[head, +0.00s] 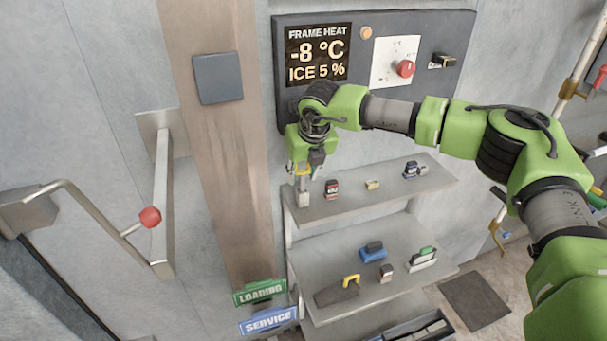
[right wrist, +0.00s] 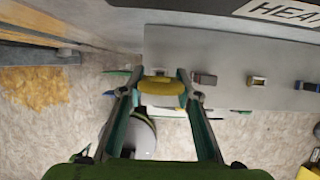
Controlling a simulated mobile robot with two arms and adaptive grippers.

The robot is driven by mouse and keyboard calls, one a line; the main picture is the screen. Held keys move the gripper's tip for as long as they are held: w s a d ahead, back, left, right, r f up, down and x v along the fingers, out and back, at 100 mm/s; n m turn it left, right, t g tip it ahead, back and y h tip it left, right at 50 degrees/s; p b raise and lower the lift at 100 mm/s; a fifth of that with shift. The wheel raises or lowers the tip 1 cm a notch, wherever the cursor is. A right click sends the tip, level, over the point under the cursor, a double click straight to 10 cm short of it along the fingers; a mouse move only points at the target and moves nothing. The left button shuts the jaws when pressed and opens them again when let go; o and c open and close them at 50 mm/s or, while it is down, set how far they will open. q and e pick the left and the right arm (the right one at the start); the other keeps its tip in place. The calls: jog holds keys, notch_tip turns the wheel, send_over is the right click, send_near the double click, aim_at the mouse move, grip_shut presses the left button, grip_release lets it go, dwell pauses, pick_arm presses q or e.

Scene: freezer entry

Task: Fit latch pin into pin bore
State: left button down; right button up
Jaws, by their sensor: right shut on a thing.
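My right gripper (head: 302,174) points down at the left end of the upper shelf. It is shut on a yellow piece, which I take for the latch pin; the piece also shows between the fingertips in the right wrist view (right wrist: 160,86). A pale grey block-like part shows just below the fingers in the head view; I cannot tell whether it belongs to the held piece. The door latch (head: 163,200) is a metal bar with a red knob (head: 150,217), well left of the gripper. I cannot make out the pin bore. My left gripper is not in view.
The upper shelf (head: 300,220) carries several small items, including a red-and-black one (head: 332,189). A brown post (head: 215,150) stands between latch and shelves. A control panel (head: 440,90) hangs above.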

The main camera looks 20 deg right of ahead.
jog(key=shift+r, duration=0.75)
dwell(0.5)
jog(key=shift+r, duration=0.1)
jog(key=shift+r+p, duration=1.05)
jog(key=shift+r, duration=1.65)
jog(key=shift+f, duration=0.1)
